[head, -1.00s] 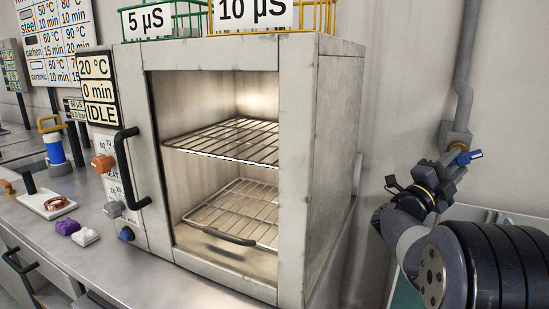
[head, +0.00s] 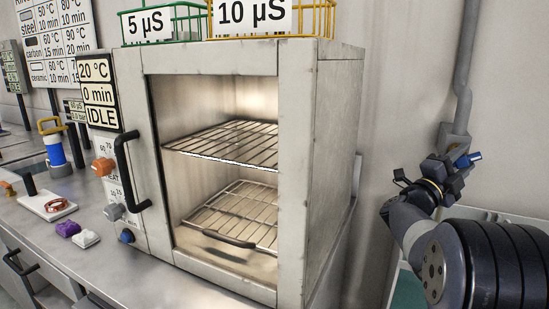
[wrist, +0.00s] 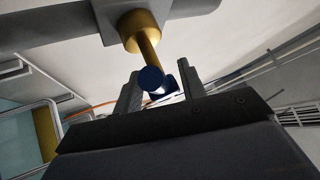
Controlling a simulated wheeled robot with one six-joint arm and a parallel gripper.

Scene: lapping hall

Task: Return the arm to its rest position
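My gripper (head: 455,165) is at the right of the head view, beside the grey wall and just below a pipe fitting. In the wrist view its two fingers (wrist: 160,92) stand apart. A dark blue knob (wrist: 152,79) on a brass stem (wrist: 147,45) shows at the gap between them, overlapping the left finger's edge. I cannot tell whether the fingers touch it. In the head view a blue handle (head: 468,159) shows right at the fingertips. My arm is bent and reaches up from the lower right.
A green basket (head: 190,20) and a yellow basket (head: 322,18) stand on top. A grey pipe (head: 465,70) runs down the wall above my gripper. The bench (head: 110,265) lies left.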

